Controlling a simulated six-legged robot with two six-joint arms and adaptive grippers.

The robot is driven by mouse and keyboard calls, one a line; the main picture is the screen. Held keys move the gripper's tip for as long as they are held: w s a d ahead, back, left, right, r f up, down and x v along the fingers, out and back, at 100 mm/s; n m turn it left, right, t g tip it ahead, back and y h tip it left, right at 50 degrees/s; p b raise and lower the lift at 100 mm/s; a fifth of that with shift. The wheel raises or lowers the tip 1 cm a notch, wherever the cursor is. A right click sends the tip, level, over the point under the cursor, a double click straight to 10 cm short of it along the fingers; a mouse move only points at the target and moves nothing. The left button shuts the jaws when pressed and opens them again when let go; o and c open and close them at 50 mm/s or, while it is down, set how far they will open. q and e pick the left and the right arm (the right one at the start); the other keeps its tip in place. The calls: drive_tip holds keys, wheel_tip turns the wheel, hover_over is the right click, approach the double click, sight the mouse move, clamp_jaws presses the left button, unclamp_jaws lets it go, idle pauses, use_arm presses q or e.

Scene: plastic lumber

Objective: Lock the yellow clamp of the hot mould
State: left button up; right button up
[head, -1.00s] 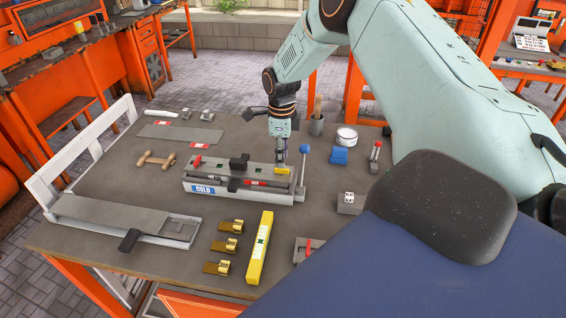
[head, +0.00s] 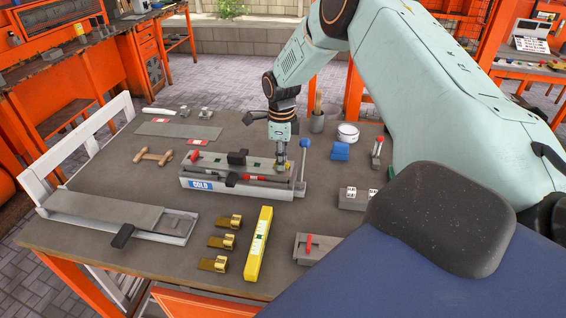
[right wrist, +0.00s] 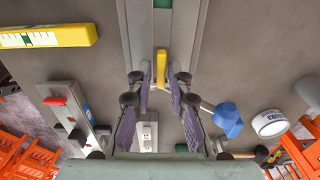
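A yellow clamp piece (right wrist: 163,66) sits at the mould's right end, mostly hidden by my right gripper in the head view. My right gripper (head: 281,164) points down over that end. In the right wrist view my right gripper (right wrist: 161,82) has its fingers apart on either side of the yellow piece, with a gap on the left; contact on the right is unclear. A lever with a blue ball (head: 305,142) stands beside this end. My left gripper is not in view.
A yellow level (head: 258,243) and several brass clips (head: 222,241) lie in front of the mould. A blue block (head: 340,151), white tin (head: 347,133) and red-handled clamp (head: 376,152) stand to the right. A white rail frame (head: 170,228) is at left.

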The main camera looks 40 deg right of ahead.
drive_tip(key=shift+w+f, duration=0.1)
clamp_jaws()
drive_tip(key=shift+m+p, duration=0.4)
drive_tip(key=shift+p, duration=0.25)
drive_tip(key=shift+m+p, duration=1.8)
drive_tip(key=shift+p, duration=0.3)
